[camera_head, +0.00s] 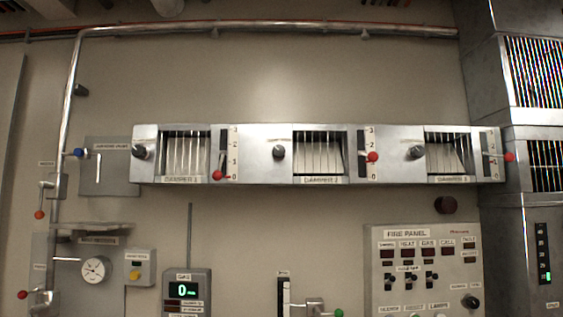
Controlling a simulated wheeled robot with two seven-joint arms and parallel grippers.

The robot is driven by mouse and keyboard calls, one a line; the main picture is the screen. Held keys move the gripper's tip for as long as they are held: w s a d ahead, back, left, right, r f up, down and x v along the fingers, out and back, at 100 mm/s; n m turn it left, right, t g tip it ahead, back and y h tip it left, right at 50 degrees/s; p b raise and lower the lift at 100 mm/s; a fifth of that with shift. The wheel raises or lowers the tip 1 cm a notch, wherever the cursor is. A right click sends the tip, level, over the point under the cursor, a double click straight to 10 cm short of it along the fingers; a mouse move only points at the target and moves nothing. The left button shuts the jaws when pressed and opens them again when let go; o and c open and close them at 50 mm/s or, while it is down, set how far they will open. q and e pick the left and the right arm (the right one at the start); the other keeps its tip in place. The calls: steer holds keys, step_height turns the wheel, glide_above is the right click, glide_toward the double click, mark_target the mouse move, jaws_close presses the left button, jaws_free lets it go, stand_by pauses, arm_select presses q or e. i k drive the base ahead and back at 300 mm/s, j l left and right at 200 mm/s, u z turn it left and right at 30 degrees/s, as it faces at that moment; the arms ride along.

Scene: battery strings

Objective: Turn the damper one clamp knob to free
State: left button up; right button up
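The damper one unit (183,180) is the leftmost of three in a long metal housing on the wall. Its dark clamp knob (140,152) sticks out at the left end, beside the slatted window (185,153). The knob's setting is too small to read. To the right of the window, the damper one lever with a red ball (217,175) sits low, near the 0 of its scale (235,153). Similar knobs belong to the second damper (279,152) and third damper (416,152). Neither of my grippers is in view.
A grey plate with a blue-knobbed valve (78,153) is left of the housing. A metal duct (505,215) stands at right. The space before the housing looks clear.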

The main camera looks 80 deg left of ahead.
mark_target(139, 150)
steer(key=u, duration=2.2)
